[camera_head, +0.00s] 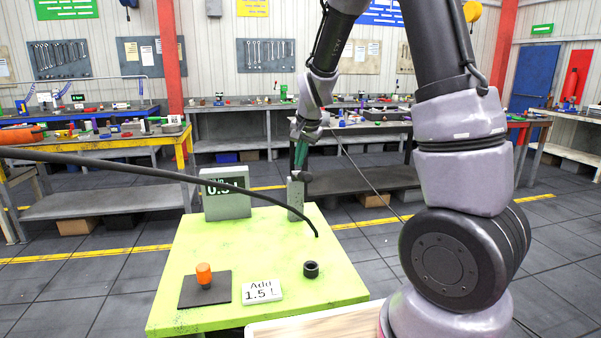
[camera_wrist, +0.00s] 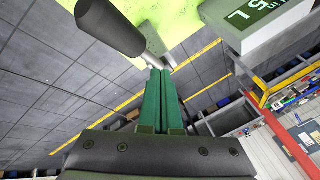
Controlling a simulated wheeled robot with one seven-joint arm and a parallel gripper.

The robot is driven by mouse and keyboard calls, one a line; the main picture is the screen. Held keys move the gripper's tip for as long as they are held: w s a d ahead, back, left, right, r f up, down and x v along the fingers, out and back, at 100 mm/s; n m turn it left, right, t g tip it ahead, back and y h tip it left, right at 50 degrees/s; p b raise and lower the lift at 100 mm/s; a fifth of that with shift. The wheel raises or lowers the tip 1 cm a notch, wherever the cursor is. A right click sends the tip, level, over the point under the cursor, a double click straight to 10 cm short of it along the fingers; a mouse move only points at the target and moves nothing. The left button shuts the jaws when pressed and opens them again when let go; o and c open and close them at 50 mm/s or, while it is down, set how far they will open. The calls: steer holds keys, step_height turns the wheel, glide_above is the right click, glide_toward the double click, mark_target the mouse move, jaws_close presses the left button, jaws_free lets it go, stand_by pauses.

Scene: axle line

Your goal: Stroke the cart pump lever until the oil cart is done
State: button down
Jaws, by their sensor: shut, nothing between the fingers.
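The oil cart's lime-green top (camera_head: 220,305) stands in front of me in the head view. A grey pump post (camera_head: 296,200) stands at its far edge, with the dark lever grip (camera_head: 304,177) at its top. My gripper (camera_head: 301,166) is shut and empty, fingers pointing down close by the lever. In the wrist view, the green fingers (camera_wrist: 161,71) end beside the grey lever bar (camera_wrist: 154,42) and dark grip (camera_wrist: 112,25); I cannot tell if they touch. A grey display box (camera_head: 228,206) is partly hidden by the hose. A sign (camera_head: 262,292) reads "Add 1.5 L".
A black hose (camera_head: 180,172) arcs in from the left to the cart top. An orange knob (camera_head: 204,272) stands on a dark pad (camera_head: 192,297), and a black ring (camera_head: 311,269) lies to the right. Workbenches (camera_head: 230,142) line the back. Floor behind the cart is mostly clear.

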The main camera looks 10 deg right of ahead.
mark_target(301, 174)
steer(key=shift+s+f, duration=0.1)
steer(key=shift+f, duration=0.2)
steer(key=shift+s+f, duration=0.25)
steer(key=shift+f, duration=0.45)
steer(key=shift+s+f, duration=0.25)
steer(key=shift+f, duration=0.5)
steer(key=shift+s+f, duration=0.25)
steer(key=shift+f, duration=0.45)
stand_by(1.9)
steer(key=shift+r, duration=0.1)
steer(key=shift+w+r, duration=0.3)
steer(key=shift+r, duration=0.5)
steer(key=shift+w+r, duration=0.3)
steer(key=shift+r, duration=0.55)
steer(key=shift+w+r, duration=0.3)
steer(key=shift+r, duration=0.5)
steer(key=shift+w+r, duration=0.25)
steer(key=shift+r, duration=0.55)
steer(key=shift+w+r, duration=0.3)
steer(key=shift+r, duration=0.5)
steer(key=shift+w+r, duration=0.25)
steer(key=shift+r, duration=0.55)
